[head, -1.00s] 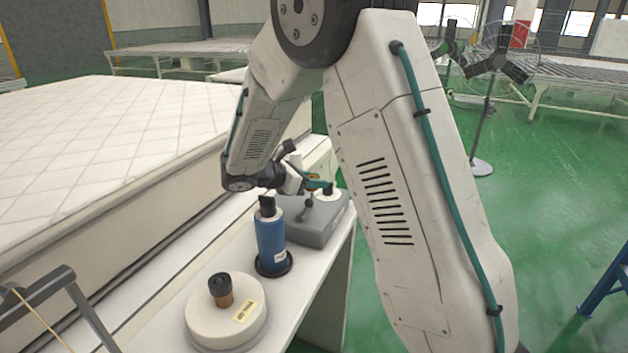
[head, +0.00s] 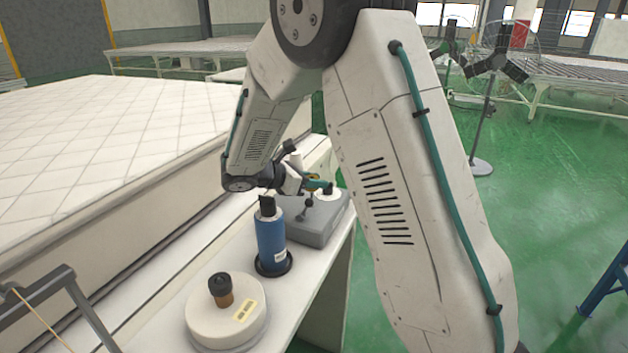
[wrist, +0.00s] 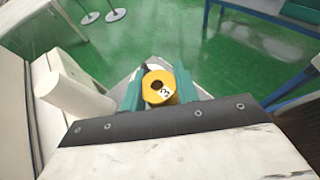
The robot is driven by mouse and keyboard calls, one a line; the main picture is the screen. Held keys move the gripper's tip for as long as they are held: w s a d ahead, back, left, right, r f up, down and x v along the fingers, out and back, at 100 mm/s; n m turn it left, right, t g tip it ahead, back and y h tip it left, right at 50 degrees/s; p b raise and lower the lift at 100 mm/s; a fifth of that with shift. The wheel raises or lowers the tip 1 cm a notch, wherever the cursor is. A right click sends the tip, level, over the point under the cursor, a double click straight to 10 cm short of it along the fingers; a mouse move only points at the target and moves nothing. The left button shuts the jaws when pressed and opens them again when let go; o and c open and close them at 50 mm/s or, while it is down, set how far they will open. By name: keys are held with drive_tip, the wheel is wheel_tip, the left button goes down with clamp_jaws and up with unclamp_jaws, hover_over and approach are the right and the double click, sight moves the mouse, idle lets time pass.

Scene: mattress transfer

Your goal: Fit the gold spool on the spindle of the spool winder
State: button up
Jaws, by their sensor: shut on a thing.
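My gripper (wrist: 157,91) has teal fingers closed on the gold spool (wrist: 160,97). In the wrist view the spool shows end-on, with a dark centre hole and a pale label with a mark. In the head view my gripper (head: 320,184) is small and over the far end of the grey box (head: 318,235), which looks like the spool winder. A white disc with a dark top (head: 328,195) sits at that end, just under the fingers. I cannot make out a bare spindle, nor whether the spool touches anything.
A round white unit (head: 205,312) with a dark-capped brown post stands nearest. A white cylinder (wrist: 75,88) is left of my gripper.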

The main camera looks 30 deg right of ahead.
drive_tip(key=shift+f, duration=1.45)
drive_tip(key=shift+r, duration=0.1)
drive_tip(key=shift+r, duration=1.15)
drive_tip(key=shift+f, duration=1.1)
idle(0.4)
drive_tip(key=o, duration=1)
drive_tip(key=shift+f, duration=0.1)
drive_tip(key=shift+o, duration=0.2)
